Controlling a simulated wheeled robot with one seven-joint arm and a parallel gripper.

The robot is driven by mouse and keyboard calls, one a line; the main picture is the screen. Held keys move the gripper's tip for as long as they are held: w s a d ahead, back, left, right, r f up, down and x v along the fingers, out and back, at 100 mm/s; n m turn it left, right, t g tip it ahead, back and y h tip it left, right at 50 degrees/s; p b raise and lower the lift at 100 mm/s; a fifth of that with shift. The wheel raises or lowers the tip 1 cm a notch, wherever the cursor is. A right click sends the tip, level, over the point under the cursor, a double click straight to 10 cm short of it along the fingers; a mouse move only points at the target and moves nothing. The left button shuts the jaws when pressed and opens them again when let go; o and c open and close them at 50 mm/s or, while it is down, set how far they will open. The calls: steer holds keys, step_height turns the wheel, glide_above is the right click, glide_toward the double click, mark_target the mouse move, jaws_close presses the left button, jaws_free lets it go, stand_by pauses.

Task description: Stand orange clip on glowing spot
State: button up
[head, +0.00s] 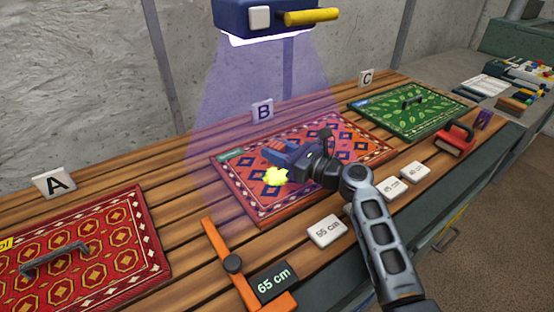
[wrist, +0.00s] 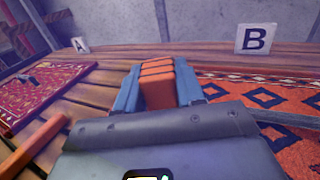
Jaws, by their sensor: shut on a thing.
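My gripper (head: 272,152) is over rug B (head: 236,190), with its fingers pointing left. In the wrist view, the blue fingers (wrist: 157,88) are shut on the orange clip (wrist: 157,85), a ribbed orange block. The fingers hide its sides. In the head view the clip is hard to make out against the gripper and the orange rug. The glowing spot (head: 275,176) is a yellow-green patch on rug B, just below the gripper in the picture. I cannot tell the clip's height above the rug.
A blue lamp (head: 275,15) casts violet light over rug B. An orange gauge (head: 232,265) with a 65 cm label lies in front. Red rug A (head: 90,245) and green rug C (head: 410,108) have handles.

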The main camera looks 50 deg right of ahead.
steer(key=shift+f, duration=1.65)
steer(key=shift+f, duration=0.1)
steer(key=o, duration=1)
steer(key=shift+s+r, duration=0.15)
steer(key=shift+r, duration=0.05)
steer(key=s+p, duration=0.1)
steer(key=s, duration=0.3)
steer(key=s+d+p, duration=0.1)
steer(key=s, duration=0.2)
steer(key=s+p, duration=0.1)
steer(key=s, duration=0.3)
steer(key=shift+s+d, duration=0.2)
steer(key=shift+s, duration=0.15)
